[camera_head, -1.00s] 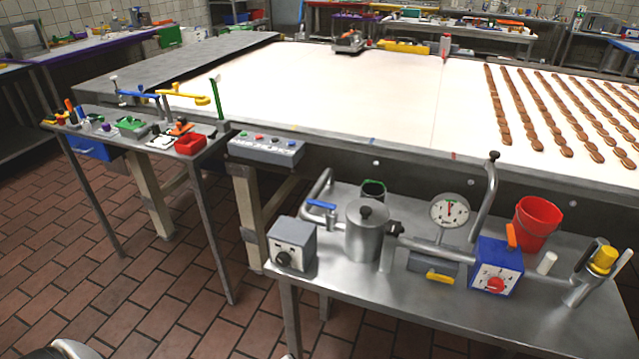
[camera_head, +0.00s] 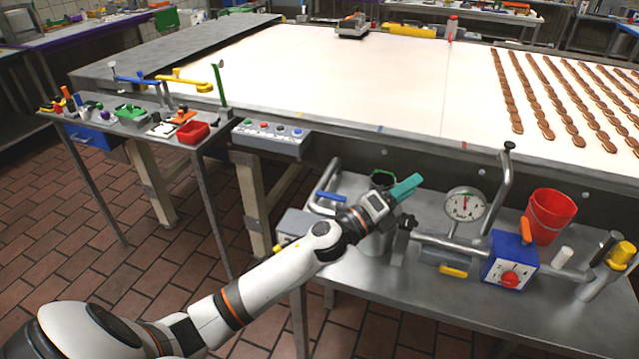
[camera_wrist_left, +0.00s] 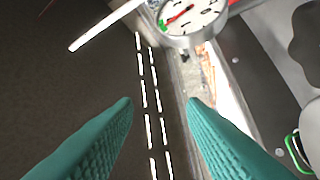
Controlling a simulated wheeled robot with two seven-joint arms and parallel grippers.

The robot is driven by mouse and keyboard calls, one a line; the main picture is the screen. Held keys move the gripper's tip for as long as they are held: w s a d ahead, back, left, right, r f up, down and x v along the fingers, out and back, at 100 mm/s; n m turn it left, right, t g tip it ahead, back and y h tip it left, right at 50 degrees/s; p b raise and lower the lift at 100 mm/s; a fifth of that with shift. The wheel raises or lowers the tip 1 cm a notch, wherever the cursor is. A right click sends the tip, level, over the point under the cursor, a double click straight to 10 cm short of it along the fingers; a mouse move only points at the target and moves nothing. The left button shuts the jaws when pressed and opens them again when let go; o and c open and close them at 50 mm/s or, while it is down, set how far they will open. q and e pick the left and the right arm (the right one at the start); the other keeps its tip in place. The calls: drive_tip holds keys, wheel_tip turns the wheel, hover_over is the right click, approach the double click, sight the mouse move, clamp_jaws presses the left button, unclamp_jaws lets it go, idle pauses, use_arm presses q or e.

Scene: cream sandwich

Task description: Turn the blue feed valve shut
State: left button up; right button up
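A blue lever handle (camera_head: 331,196) sits on the bent metal pipe at the left end of the near steel table. My left gripper (camera_head: 405,187), with teal fingers, is above the pot area, to the right of that lever and apart from it. In the left wrist view its fingers (camera_wrist_left: 160,102) are spread with nothing between them. My left arm hides most of the pot and part of the grey knob box (camera_head: 292,226). Another blue lever (camera_head: 135,80) stands on the side table at the left. My right gripper is not in view.
A round gauge (camera_head: 465,204) stands right of my gripper, with a tall bent pipe (camera_head: 500,185) beside it. A green-rimmed cup (camera_head: 382,178) is just behind the gripper. A blue box with a red knob (camera_head: 510,260) and a red bucket (camera_head: 550,215) are farther right.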

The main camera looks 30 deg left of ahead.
use_arm(q)
drive_tip(key=w+a+m+g+h, duration=0.1)
drive_tip(key=m+g, duration=0.3)
drive_tip(key=m, duration=0.3)
drive_tip(key=w+a+m+g+h, duration=0.1)
drive_tip(key=w+a+m+g, duration=0.1)
drive_tip(key=m+g, duration=0.2)
drive_tip(key=w+a+m+g+h, duration=0.1)
drive_tip(key=m+g, duration=0.3)
drive_tip(key=m, duration=0.5)
drive_tip(key=shift+w+a+m, duration=0.2)
drive_tip(key=shift+w+m, duration=0.05)
drive_tip(key=shift+m, duration=0.05)
drive_tip(key=a+m+g+y, duration=0.2)
drive_tip(key=a+g+y, duration=0.15)
drive_tip(key=a, duration=0.65)
drive_tip(key=m+g+y, duration=0.1)
drive_tip(key=g+y, duration=0.2)
drive_tip(key=y, duration=0.1)
approach(323, 193)
drive_tip(key=shift+t, duration=0.25)
drive_tip(key=x, duration=0.2)
drive_tip(key=p+x, duration=0.1)
drive_tip(key=x, duration=0.2)
drive_tip(key=p+x, duration=0.1)
drive_tip(key=x, duration=0.1)
drive_tip(key=shift+s+d+f, duration=0.1)
drive_tip(key=shift+s+f, duration=0.05)
drive_tip(key=shift+s, duration=0.1)
clamp_jaws()
